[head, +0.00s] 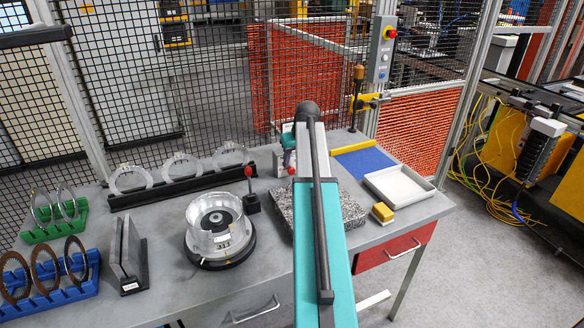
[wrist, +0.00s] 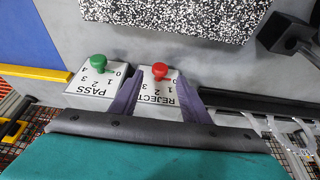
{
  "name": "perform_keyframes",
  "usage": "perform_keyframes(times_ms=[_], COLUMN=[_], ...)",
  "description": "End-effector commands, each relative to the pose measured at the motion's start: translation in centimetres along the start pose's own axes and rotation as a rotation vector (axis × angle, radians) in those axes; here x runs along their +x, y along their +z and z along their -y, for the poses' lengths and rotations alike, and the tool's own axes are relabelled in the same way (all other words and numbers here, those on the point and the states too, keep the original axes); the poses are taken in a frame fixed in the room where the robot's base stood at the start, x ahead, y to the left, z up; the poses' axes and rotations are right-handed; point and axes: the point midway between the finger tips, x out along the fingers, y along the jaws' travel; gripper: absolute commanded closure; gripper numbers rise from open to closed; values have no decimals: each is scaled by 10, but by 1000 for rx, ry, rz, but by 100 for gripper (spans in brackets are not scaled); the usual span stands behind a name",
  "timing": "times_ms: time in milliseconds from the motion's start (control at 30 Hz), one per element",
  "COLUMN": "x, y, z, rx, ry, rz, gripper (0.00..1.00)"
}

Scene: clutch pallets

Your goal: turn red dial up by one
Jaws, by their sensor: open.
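The red dial (wrist: 160,72) is a round knob on a white plate marked REJECT, with numbers around it. Which number it points at is too small to tell. The plate's lettering is upside down in the wrist view. A green dial (wrist: 98,60) on a PASS plate (wrist: 84,94) sits just to its left. My gripper (wrist: 159,88) is open, with its purple fingers on either side of the REJECT plate (wrist: 160,106). The red knob stands between and slightly beyond the fingertips, with no clear contact. In the head view my teal arm hides much of this spot.
A speckled slab (head: 348,209) lies close to the dials. A round metal housing (head: 216,222) and a red-knobbed lever (head: 250,190) stand to the left. A rack of clear rings (head: 180,183) runs along the back. A white tray (head: 399,190) and a yellow block (head: 382,213) are right.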

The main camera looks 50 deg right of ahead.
Motion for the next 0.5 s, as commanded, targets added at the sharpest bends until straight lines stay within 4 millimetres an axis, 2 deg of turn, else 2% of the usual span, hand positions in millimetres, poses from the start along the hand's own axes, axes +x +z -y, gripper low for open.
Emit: perform_keyframes(times_ms=[300,500], x=[33,48], y=[-1,0], z=[0,0], rx=[0,0], ry=[-1,0], rz=[2,2], gripper=[58,58])
